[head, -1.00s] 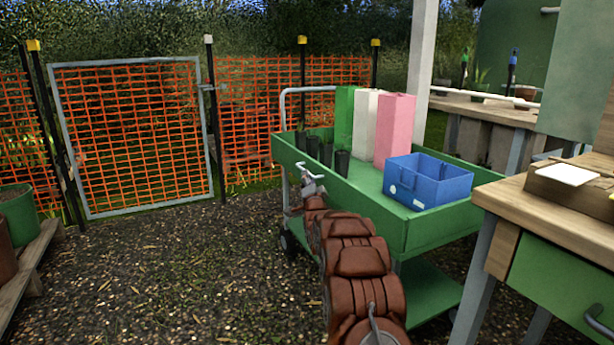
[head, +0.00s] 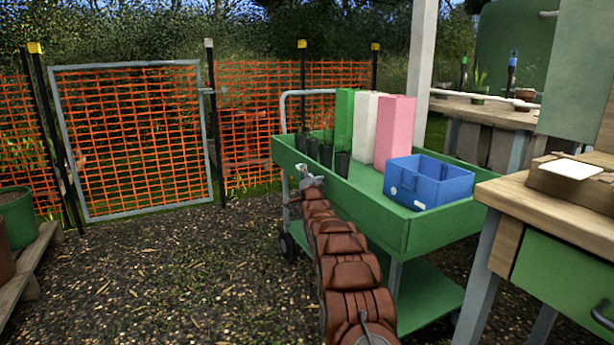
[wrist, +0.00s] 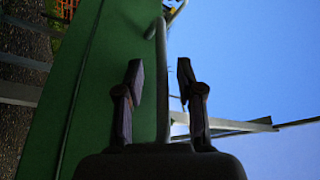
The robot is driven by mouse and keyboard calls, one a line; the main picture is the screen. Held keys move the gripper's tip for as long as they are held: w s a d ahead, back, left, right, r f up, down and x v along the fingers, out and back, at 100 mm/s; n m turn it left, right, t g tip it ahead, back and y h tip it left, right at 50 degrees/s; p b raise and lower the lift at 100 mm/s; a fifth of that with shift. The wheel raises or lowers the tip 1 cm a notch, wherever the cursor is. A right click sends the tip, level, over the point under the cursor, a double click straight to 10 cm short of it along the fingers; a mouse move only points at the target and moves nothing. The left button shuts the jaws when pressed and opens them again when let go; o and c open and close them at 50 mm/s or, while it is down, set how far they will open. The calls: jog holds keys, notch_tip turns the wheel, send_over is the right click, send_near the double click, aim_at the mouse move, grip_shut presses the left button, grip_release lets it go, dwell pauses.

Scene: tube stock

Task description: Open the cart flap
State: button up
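The green cart (head: 330,190) stands at the centre right in the head view, with a raised-walled top tray. My gripper (head: 311,178) is at the tray's left side wall, near its far end. I cannot make out a separate flap or its hinge. In the wrist view my gripper (wrist: 160,78) is open, with two dark fingers apart. A green panel (wrist: 110,100) fills the area beside and behind the left finger. A grey bar with a bent end (wrist: 160,55) shows between the fingers; I cannot tell whether they touch it.
The tray carries dark pots (head: 326,154), tall green, white and pink boxes (head: 394,132) and a blue crate (head: 430,186). A wooden bench (head: 540,208) stands close at right. An orange mesh gate (head: 132,140) stands behind left. The gravel (head: 170,275) left of the cart is clear.

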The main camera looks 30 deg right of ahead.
grip_shut()
dwell(0.3)
dwell(0.5)
